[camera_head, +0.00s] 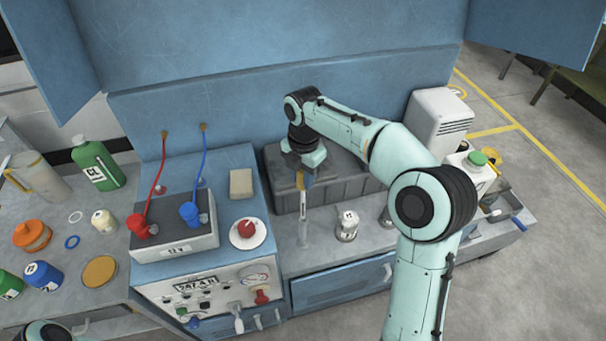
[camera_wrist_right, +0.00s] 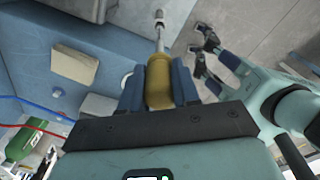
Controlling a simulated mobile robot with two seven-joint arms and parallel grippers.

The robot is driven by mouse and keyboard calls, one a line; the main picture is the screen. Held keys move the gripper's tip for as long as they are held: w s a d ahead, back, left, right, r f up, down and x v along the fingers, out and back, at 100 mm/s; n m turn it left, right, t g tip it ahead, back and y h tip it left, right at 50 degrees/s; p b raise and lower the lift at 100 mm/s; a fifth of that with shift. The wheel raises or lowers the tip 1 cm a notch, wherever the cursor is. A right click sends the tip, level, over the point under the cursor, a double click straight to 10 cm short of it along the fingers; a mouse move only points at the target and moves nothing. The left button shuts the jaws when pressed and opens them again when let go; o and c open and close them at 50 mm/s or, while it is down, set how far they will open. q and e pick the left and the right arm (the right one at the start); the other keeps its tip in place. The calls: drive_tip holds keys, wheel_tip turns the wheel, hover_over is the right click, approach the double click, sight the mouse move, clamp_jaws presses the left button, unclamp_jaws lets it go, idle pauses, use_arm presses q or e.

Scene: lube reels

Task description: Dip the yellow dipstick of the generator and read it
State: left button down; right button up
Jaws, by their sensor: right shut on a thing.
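My right gripper (camera_head: 301,178) is shut on the yellow handle of the dipstick (camera_wrist_right: 159,82). It is above the grey deck, in front of a dark grey ribbed block. In the right wrist view the handle lies between both fingers, and a thin metal rod (camera_wrist_right: 160,32) runs away from it. In the head view a pale rod or tube (camera_head: 303,212) shows below the gripper; I cannot tell whether the dipstick's lower end is inside something. The generator (camera_head: 205,287) has a front gauge panel.
A silver fitting with a white tag (camera_head: 347,226) stands right of the rod. The dark ribbed block (camera_head: 340,178) is close behind. A red knob (camera_head: 245,229) and tan block (camera_head: 241,183) are to the left. Bottles and jars, including a green bottle (camera_head: 97,165), crowd the left bench.

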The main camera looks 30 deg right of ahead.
sight(303, 198)
use_arm(q)
drive_tip(key=shift+w+r, duration=0.1)
drive_tip(key=shift+w, duration=0.05)
